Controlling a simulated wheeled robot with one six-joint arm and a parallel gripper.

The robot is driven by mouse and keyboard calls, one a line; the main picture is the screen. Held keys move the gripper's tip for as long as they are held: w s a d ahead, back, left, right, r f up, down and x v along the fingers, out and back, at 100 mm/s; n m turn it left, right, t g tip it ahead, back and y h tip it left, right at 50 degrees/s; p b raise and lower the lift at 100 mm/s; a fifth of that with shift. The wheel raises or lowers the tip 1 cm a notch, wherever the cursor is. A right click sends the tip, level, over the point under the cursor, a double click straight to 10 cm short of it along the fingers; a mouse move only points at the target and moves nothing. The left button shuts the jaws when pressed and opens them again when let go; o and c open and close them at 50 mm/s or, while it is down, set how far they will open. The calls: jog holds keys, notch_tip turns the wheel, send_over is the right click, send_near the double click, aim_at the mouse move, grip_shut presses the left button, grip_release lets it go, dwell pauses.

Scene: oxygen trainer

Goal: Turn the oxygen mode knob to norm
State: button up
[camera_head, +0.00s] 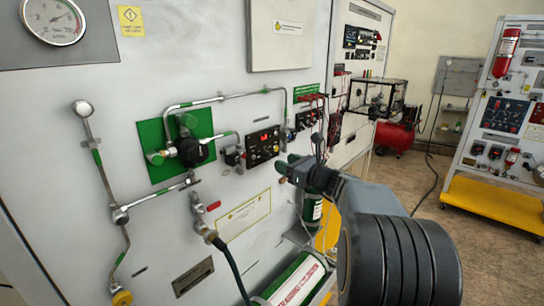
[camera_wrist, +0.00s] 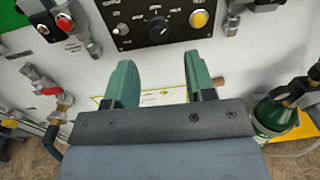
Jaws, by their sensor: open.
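A black control panel (camera_head: 263,146) is on the white wall board, with a red lit display in the head view. In the wrist view the panel (camera_wrist: 130,12) fills the top middle and carries a black round knob (camera_wrist: 158,29) with a pale pointer. In the head view my gripper (camera_head: 287,170) is just below and right of the panel.
A yellow button (camera_wrist: 199,19) is right of the knob, and pipe fittings (camera_wrist: 62,20) are left of the panel. A hose valve (camera_head: 202,222) juts out at lower left. A green cylinder (camera_head: 312,207) stands below my gripper.

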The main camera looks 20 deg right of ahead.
aim_at(269, 156)
jog(key=shift+p+x, duration=0.5)
jog(key=shift+x, duration=2.7)
jog(key=shift+c, duration=0.5)
jog(key=c, duration=0.8)
